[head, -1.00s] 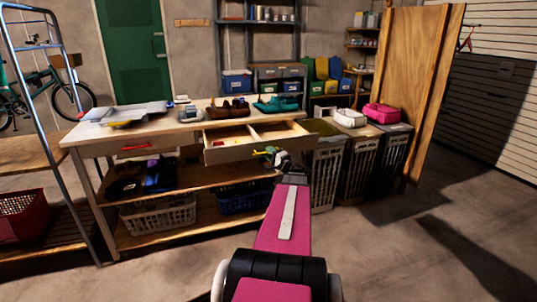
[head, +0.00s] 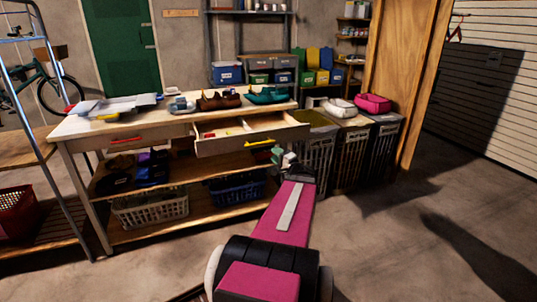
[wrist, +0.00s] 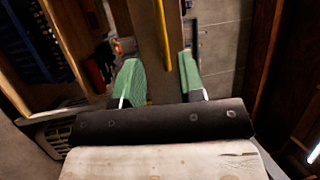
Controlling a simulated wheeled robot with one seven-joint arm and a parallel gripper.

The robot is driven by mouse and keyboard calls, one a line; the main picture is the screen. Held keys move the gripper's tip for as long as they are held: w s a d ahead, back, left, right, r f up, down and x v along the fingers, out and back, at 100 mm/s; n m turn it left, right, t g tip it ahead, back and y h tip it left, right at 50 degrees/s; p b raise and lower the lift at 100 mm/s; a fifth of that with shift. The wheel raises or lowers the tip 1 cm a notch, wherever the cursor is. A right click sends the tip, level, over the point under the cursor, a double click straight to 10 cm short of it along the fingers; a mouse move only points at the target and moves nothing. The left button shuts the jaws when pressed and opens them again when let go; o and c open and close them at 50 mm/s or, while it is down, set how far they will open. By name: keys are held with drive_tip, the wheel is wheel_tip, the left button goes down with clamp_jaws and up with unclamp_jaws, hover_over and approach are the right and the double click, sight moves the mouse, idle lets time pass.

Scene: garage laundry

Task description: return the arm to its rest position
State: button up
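My arm reaches forward in the head view, with my gripper (head: 283,158) just in front of the open drawer (head: 246,141) of the workbench. The gripper also shows in the wrist view (wrist: 160,78), where its two green fingers stand apart with nothing held between them. The drawer's yellow handle (head: 260,143) is near the fingertips, and in the wrist view the yellow handle (wrist: 162,35) lies beyond them. No contact with the handle is visible.
The workbench top (head: 100,125) carries trays and shoes. Hampers (head: 310,158) stand right of the gripper. Baskets (head: 235,189) sit on the lower shelf. A metal ladder-like frame (head: 50,130) is at left. The floor (head: 400,240) at right is clear.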

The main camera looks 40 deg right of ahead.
drive_tip(key=w+a+f+n+g+y, duration=0.2)
drive_tip(key=a+f+g, duration=0.1)
drive_tip(key=a, duration=0.5)
drive_tip(key=w+a+f+n+g+y, duration=0.1)
drive_tip(key=a+f+n+g+y, duration=0.2)
drive_tip(key=a, duration=0.5)
drive_tip(key=w+a+f+n+g, duration=0.2)
drive_tip(key=a+f+g, duration=0.2)
drive_tip(key=a, duration=0.4)
drive_tip(key=s+a+f+n+g+h, duration=0.4)
drive_tip(key=a+g, duration=0.1)
drive_tip(key=a, duration=0.4)
drive_tip(key=s+a+f+n+g+h, duration=0.4)
drive_tip(key=a, duration=0.6)
drive_tip(key=shift+a+f+g, duration=0.15)
drive_tip(key=shift+a+g, duration=0.15)
drive_tip(key=shift+g, duration=0.1)
